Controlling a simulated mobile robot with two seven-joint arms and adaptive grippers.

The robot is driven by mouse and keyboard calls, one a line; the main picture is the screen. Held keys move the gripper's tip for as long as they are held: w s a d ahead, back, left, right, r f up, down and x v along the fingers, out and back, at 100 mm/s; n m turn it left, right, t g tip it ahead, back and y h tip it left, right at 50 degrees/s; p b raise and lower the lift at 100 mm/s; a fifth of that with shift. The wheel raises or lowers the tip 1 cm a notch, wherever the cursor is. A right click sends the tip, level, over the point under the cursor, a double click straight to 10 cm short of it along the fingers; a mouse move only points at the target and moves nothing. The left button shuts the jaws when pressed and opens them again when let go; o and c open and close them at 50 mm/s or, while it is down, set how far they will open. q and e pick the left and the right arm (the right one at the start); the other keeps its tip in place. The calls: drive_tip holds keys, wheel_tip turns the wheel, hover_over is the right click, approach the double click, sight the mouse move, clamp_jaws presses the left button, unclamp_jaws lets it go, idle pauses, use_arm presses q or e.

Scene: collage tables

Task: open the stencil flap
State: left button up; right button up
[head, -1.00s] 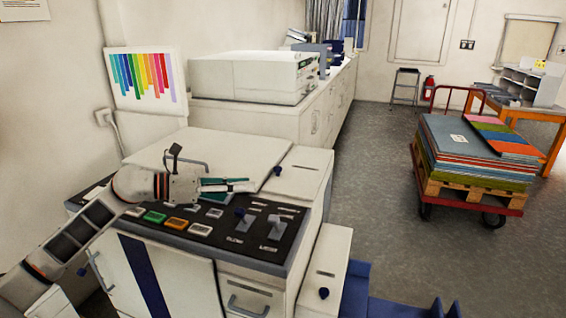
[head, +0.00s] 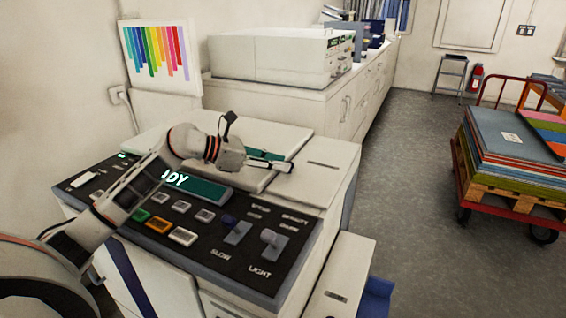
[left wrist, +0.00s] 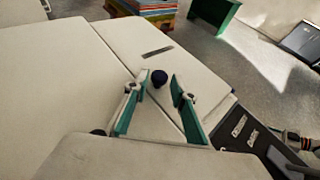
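A white printing machine (head: 330,203) stands at the front, its black control panel (head: 192,258) facing me. A flat white panel with a dark slot (head: 330,157) lies closed on its top right; it looks like the stencil flap. It also shows in the left wrist view (left wrist: 133,58), with a dark round knob (left wrist: 159,77) near one edge. My left gripper (head: 287,164) is over the machine top. In the left wrist view its green-lined fingers (left wrist: 157,88) are apart and empty, with the knob showing between and just beyond the tips. In the head view the gripper hides the knob.
A larger white lid (head: 185,125) lies flat left of the slotted panel. A white device (head: 270,58) stands on a long cabinet behind. A red cart (head: 515,190) with stacked boards is at the right. Grey floor (head: 415,150) is clear between.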

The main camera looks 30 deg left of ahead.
use_arm(q)
drive_tip(key=shift+x, duration=0.9)
clamp_jaws()
drive_tip(key=shift+r, duration=0.1)
